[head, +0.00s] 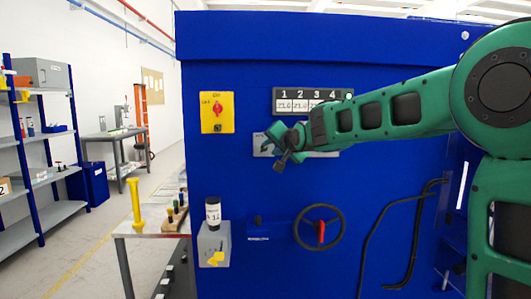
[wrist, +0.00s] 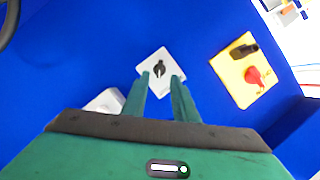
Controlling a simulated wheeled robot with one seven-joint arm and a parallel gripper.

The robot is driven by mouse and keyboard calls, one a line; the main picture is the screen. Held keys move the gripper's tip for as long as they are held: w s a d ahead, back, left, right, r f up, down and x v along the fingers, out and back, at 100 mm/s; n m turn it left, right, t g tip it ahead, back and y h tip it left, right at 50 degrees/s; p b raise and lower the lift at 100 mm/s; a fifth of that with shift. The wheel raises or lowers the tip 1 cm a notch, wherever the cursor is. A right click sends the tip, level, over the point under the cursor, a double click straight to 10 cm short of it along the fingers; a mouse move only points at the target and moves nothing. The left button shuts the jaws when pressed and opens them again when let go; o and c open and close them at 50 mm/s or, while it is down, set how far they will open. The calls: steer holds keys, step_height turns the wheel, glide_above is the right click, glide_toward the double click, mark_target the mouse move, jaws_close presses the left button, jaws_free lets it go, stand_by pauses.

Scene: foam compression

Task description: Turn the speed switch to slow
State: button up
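A small white plate with a black knob (wrist: 160,68), which looks like the speed switch, is on the blue machine front. In the wrist view the knob points nearly along the fingers, and its markings are too small to read. My gripper (wrist: 160,80) is open and empty, with a fingertip to each side below the knob; I cannot tell whether they touch the plate. In the head view my gripper (head: 279,148) is in front of the grey switch plate (head: 261,142) and hides the knob.
A yellow panel (head: 217,112) with a red switch is up and left of my gripper. A numbered display (head: 292,105) is above it. A second white plate (wrist: 104,101) is partly hidden by my gripper. A handwheel (head: 320,228) is below.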

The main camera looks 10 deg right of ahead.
mark_target(265, 149)
steer(key=shift+x, duration=3)
steer(key=shift+c, duration=0.6)
jaws_close()
